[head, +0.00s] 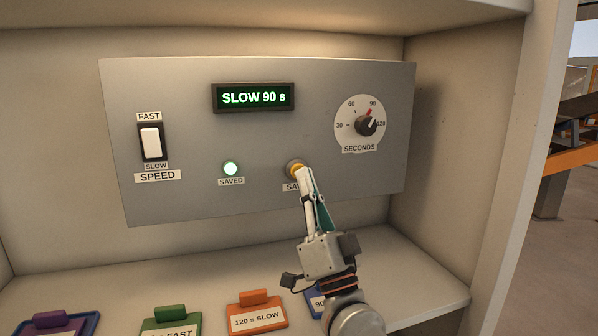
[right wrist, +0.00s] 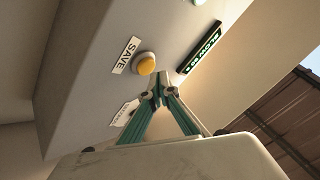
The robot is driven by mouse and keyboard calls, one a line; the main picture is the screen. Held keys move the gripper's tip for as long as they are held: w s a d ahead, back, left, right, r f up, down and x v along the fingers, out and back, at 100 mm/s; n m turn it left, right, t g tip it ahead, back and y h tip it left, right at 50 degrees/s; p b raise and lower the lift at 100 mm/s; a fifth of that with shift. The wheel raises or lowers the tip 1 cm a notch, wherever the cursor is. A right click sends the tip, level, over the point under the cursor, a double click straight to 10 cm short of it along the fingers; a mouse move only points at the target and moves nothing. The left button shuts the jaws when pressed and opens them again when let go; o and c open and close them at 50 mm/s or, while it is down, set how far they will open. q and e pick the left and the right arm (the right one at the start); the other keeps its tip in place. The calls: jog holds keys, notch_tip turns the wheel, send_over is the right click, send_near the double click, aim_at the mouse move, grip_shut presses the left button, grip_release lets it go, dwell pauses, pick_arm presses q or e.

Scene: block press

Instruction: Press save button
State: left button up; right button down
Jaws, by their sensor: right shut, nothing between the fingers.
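The save button (head: 293,166) is a round yellow button on the grey panel (head: 200,110), partly hidden in the head view by my right gripper (head: 304,173). In the right wrist view the yellow button (right wrist: 145,64) shows whole beside its SAVE label (right wrist: 125,55). My right gripper is shut and empty, with its fingertips in front of the button in the head view. In the right wrist view the fingertips (right wrist: 158,92) appear just beside the button; I cannot tell whether they touch. My left gripper is not in view.
The display (head: 254,97) reads SLOW 90 s. The speed switch (head: 151,141) is at left and the seconds dial (head: 366,126) at right. Purple, green (head: 170,324), orange (head: 256,312) and blue (head: 315,302) labelled pieces lie on the shelf below. A side wall (head: 505,150) bounds the right.

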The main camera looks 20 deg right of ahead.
jog(key=s+p, duration=0.2)
jog(key=s, duration=0.3)
dwell(0.3)
jog(key=shift+d, duration=0.1)
dwell(0.3)
